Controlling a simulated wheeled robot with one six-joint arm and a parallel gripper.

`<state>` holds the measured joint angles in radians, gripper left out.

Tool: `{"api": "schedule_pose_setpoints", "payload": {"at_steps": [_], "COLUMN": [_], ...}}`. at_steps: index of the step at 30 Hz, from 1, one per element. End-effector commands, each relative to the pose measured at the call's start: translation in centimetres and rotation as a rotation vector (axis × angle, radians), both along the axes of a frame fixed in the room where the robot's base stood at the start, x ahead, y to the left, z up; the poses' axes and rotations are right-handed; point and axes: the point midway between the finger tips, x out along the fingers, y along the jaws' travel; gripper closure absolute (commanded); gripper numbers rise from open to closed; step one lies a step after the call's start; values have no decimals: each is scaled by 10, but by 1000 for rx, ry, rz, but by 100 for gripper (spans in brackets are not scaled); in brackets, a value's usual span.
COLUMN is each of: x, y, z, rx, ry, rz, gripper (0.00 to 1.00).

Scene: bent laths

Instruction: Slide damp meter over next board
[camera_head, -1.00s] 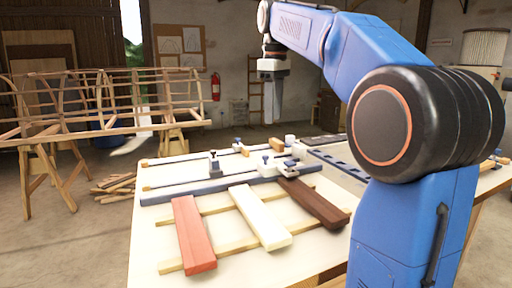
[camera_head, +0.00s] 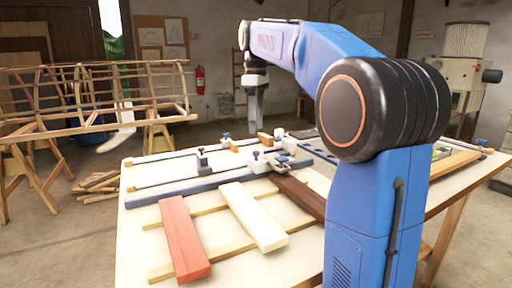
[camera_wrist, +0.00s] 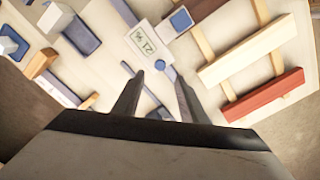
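In the wrist view a pale meter (camera_wrist: 148,40) with a display reading about 21 % lies near the end of the dark brown board (camera_wrist: 198,8). A round blue knob shows just below it. The cream board (camera_wrist: 245,50) and red board (camera_wrist: 263,95) lie to its right. In the head view the red board (camera_head: 184,238), cream board (camera_head: 252,215) and dark board (camera_head: 300,193) lie side by side across two strips. My gripper (camera_wrist: 158,76) is open and empty. In the head view my gripper (camera_head: 255,130) hangs above the table's far side.
White-and-blue clamps and blue rails (camera_head: 215,183) fill the table (camera_head: 140,225) behind the boards. A wooden lath frame (camera_head: 95,95) on trestles stands at the left, beside scrap wood (camera_head: 97,185).

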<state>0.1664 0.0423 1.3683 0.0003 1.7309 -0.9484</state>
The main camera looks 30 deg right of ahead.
Motion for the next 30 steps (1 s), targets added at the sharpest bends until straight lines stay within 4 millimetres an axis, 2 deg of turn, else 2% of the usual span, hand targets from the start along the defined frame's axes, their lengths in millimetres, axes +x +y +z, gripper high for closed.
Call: {"api": "schedule_pose_setpoints", "payload": {"at_steps": [9,15,20,28,30], "x": [0,0,0,0,0], "y": [0,0,0,0,0], "z": [-55,-76,-83,-84,-84], "rx": [1,0,0,1,0], "ry": [2,0,0,-1,0], "rz": [0,0,0,0,0], "gripper": [61,61,61,61,78]}}
